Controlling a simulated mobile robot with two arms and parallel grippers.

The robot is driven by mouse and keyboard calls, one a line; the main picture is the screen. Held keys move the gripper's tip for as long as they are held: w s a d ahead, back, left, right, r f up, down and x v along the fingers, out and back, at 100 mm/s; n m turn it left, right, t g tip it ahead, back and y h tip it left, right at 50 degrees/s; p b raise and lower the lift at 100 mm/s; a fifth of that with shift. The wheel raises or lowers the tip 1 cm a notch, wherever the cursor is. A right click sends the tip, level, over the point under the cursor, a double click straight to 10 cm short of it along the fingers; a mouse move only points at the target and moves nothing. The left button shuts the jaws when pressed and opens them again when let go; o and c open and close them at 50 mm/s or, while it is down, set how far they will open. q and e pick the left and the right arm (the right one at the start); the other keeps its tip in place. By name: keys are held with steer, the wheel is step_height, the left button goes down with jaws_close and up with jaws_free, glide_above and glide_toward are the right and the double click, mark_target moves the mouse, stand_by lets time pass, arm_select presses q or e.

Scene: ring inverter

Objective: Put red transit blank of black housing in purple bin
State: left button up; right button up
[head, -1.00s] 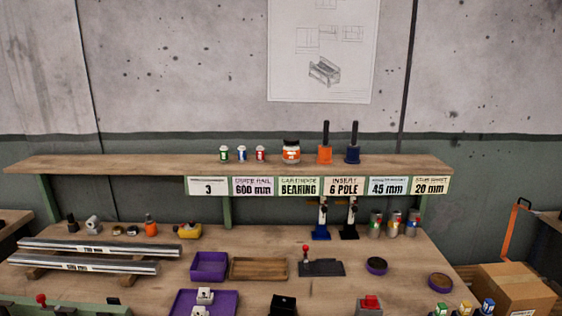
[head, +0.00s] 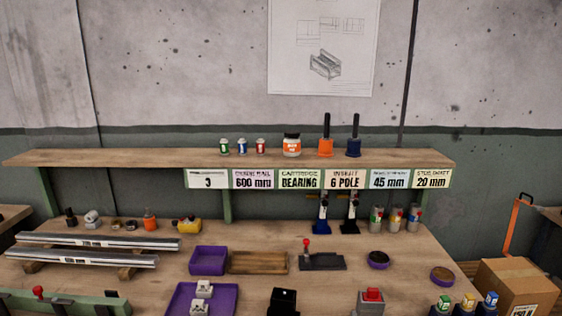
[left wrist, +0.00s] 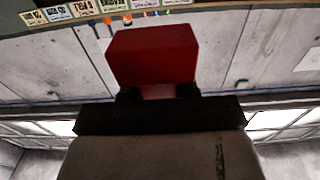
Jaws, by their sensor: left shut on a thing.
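My left gripper (left wrist: 158,92) shows in the left wrist view, shut on a red block (left wrist: 152,55), which looks like the red transit blank. The block stands out beyond the dark fingers. In the head view neither gripper shows. A black housing (head: 284,303) stands at the front middle of the bench, cut by the lower picture edge. A small purple bin (head: 208,262) sits left of the middle, beside a wooden tray. A grey housing (head: 371,306) with a red block on top (head: 372,294) stands right of the black housing.
A purple tray (head: 228,302) with white parts lies in front of the purple bin. The wooden tray (head: 258,263) and a dark fixture with a red knob (head: 322,262) stand right of it. Long rails (head: 90,258) lie at left. A shelf (head: 230,160) runs above the bench.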

arm_select(q)
step_height(320, 180, down, 7)
steer(key=b, duration=0.5)
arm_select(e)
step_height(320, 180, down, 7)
arm_select(q)
steer(key=shift+d, duration=0.15)
steer(key=w+d+r+m+g+h, duration=0.4)
steer(key=d+r+m+h, duration=0.5)
steer(key=d+h, duration=0.35)
steer(key=w+d+f+m+g+h, duration=0.3)
steer(key=w+d+f+g, duration=0.1)
steer(key=g, duration=0.2)
steer(key=shift+d+m+h, duration=0.2)
steer(key=shift+m+h, duration=0.15)
steer(key=shift+m, duration=0.05)
steer(key=shift+r+m+g, duration=0.1)
steer(key=shift+m+g, duration=0.2)
